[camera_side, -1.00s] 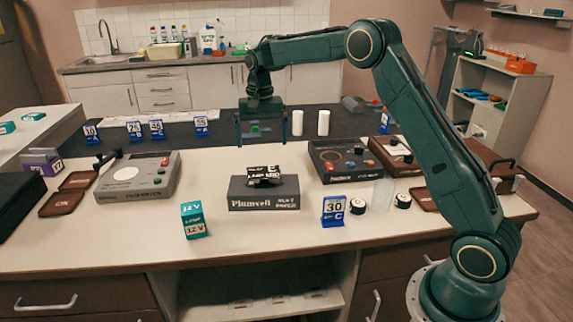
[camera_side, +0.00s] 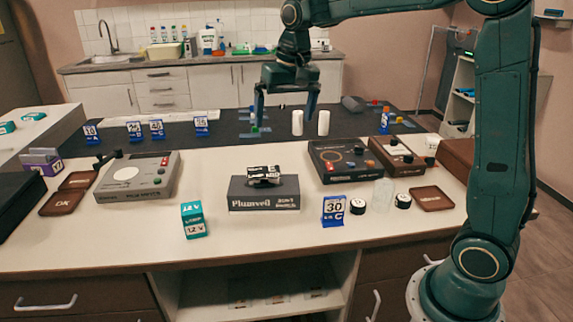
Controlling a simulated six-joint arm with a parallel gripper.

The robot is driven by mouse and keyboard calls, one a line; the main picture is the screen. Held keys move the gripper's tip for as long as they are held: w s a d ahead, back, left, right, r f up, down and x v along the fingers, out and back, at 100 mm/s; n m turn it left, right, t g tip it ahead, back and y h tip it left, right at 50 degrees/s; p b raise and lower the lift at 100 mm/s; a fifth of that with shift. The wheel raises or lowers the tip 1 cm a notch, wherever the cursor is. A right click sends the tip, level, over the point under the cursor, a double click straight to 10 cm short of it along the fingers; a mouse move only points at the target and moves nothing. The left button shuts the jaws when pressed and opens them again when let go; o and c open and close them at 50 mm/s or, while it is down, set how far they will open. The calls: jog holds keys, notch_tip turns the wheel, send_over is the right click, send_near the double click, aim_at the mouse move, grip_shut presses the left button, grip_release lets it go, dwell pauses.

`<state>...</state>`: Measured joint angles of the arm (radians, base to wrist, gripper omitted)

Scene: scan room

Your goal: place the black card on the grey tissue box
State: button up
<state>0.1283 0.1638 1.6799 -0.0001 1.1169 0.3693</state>
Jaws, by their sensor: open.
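The grey tissue box (camera_side: 264,200) lies at the middle of the white counter, with white lettering on its front. A small black card (camera_side: 262,181) with white lettering rests on top of the box, slightly tilted. My gripper (camera_side: 282,122) is open and empty, fingers pointing down. It appears above and behind the box, apart from the card, in front of the dark back strip of the counter.
A grey device (camera_side: 138,178) stands at left and a dark device (camera_side: 345,160) at right. A blue 30 sign (camera_side: 334,210), a teal box (camera_side: 194,219) and two white cylinders (camera_side: 323,123) stand around. Counter in front of the box is clear.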

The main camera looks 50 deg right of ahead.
jog(key=s+a+f+n+t, duration=0.1)
jog(key=s+a+n, duration=0.1)
jog(key=s, duration=1)
jog(key=s+a+f+n+t, duration=0.1)
jog(key=s+a+n+t, duration=0.1)
jog(key=s, duration=1.1)
jog(key=shift+a+n+t, duration=0.3)
jog(key=shift+a+n, duration=0.45)
jog(key=shift+n, duration=0.15)
